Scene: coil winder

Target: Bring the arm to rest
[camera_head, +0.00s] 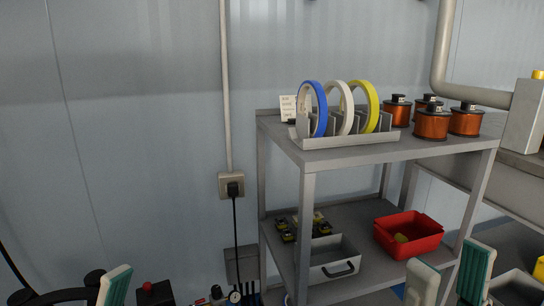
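My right gripper (449,278) shows at the bottom right, in front of the grey shelf rack (338,154). Its two pale fingers with teal pads stand apart, with nothing visible between them. Of my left gripper, one finger (115,286) with a teal pad shows at the bottom left edge, in front of the wall. Its other finger and the rest of it are out of frame, so I cannot tell how far it is open. Neither gripper visibly holds anything.
Blue, white and yellow tape rings (372,105) stand in a rack on the top shelf, beside several copper coils (431,124). Below are a red bin (409,244) and a grey drawer bin (332,270). A cable (236,235) hangs from a wall socket.

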